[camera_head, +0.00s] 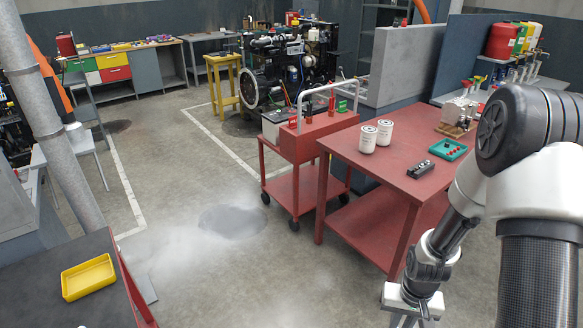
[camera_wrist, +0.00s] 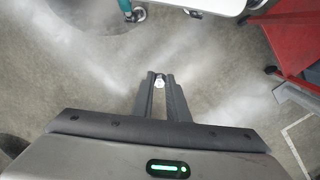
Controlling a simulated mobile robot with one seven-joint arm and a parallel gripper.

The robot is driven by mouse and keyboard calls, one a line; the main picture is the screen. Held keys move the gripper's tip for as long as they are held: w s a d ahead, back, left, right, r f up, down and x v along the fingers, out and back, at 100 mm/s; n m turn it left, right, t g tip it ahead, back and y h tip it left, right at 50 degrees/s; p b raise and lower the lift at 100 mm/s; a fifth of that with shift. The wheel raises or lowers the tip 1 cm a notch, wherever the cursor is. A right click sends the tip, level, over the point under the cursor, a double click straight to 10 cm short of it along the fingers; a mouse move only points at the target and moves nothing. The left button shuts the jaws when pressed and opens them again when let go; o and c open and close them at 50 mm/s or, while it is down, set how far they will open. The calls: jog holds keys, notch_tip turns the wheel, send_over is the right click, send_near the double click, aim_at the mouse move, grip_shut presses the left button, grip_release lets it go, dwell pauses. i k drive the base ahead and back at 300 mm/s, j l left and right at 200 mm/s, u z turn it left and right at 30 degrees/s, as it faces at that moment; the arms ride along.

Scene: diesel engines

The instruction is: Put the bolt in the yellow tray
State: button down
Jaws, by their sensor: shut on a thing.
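My gripper is shut on the bolt (camera_wrist: 158,84), a small pale hex-headed piece between the fingertips in the wrist view. The fingers (camera_wrist: 159,78) point down over bare concrete floor. In the head view my gripper (camera_head: 405,318) is at the bottom edge, right of centre, its fingertips cut off, and the bolt is not visible there. The yellow tray (camera_head: 88,277) is a shallow, empty rectangular tray on a dark-topped table at the lower left, well to the left of my gripper.
A red table (camera_head: 400,185) carries two white canisters (camera_head: 376,135), a dark block (camera_head: 420,169) and a green tray (camera_head: 447,149). A red trolley (camera_head: 300,150) stands beside it. A grey pole (camera_head: 52,115) rises behind the yellow tray. Open floor (camera_head: 235,270) lies between the tables.

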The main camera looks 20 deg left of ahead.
aim_at(100, 274)
jog(key=i+u, duration=0.7)
jog(key=i+l+u, duration=0.2)
jog(key=u, duration=0.15)
jog(key=i+u, duration=0.25)
jog(key=u, duration=0.25)
jog(key=i+l+u, duration=0.15)
jog(key=u, duration=0.35)
jog(key=i+l+u, duration=0.2)
jog(key=u, duration=0.25)
jog(key=i+l+u, duration=0.25)
jog(key=u, duration=0.25)
jog(key=i+l+u, duration=0.1)
jog(key=l+u, duration=0.4)
jog(key=i+l+u, duration=0.15)
jog(key=l+u, duration=0.25)
jog(key=i+l+u, duration=0.15)
jog(key=l+u, duration=0.25)
jog(key=i+l+u, duration=0.2)
jog(key=l, duration=0.2)
jog(key=l+u, duration=0.2)
jog(key=l, duration=0.15)
jog(key=i+l, duration=0.1)
jog(key=i, duration=0.3)
